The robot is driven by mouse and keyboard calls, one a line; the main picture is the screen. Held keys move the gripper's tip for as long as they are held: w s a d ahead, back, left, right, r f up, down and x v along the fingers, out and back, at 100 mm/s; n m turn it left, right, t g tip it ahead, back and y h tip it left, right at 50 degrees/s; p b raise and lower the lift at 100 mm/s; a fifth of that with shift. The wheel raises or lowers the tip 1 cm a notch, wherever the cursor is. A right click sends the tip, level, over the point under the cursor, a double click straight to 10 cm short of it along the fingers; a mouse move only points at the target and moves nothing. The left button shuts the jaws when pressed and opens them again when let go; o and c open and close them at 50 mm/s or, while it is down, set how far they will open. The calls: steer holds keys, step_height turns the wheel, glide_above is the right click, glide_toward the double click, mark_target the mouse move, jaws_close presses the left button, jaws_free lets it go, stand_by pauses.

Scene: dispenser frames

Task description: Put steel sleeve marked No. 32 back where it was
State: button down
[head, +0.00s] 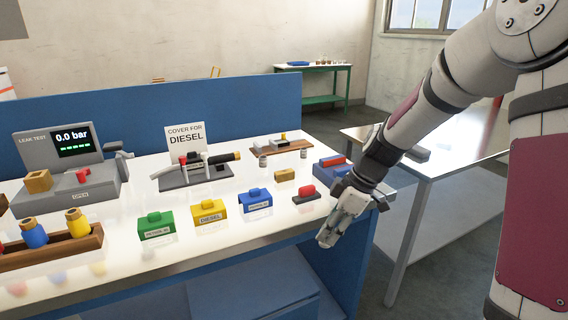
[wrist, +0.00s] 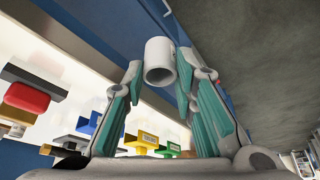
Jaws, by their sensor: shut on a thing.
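My gripper (wrist: 161,78) is shut on a pale steel sleeve (wrist: 160,58), held between the fingertips with its open end facing the wrist camera. No number can be read on it. In the head view my gripper (head: 332,232) hangs past the front right edge of the bench, and the sleeve cannot be told apart from the fingers there. A wooden board (head: 290,148) stands at the back of the bench, with small pale cylinders (head: 262,161) at its front edge. Their markings are too small to read.
On the white bench (head: 120,190) stand green (head: 156,227), yellow (head: 209,213) and blue (head: 255,201) covers, a red-topped block (head: 307,193) and a blue tray (head: 331,168) close to my arm. A leak tester (head: 70,165) and a wooden rack (head: 60,250) are at left.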

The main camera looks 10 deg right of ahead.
steer(key=f+m, duration=0.1)
steer(key=m, duration=0.1)
steer(key=f+m+t+h, duration=0.1)
steer(key=m, duration=0.2)
steer(key=f+m+t+h, duration=0.1)
steer(key=m, duration=0.2)
steer(key=shift+s+d+f, duration=0.1)
steer(key=shift+d+f, duration=0.1)
steer(key=shift+f, duration=0.15)
steer(key=m, duration=0.1)
steer(key=m+h, duration=0.1)
steer(key=m, duration=0.1)
steer(key=d+f+m, duration=0.1)
steer(key=shift+s+f+m+t+h, duration=0.1)
steer(key=shift+s+m+t+h, duration=0.1)
steer(key=shift+m+t+h, duration=0.2)
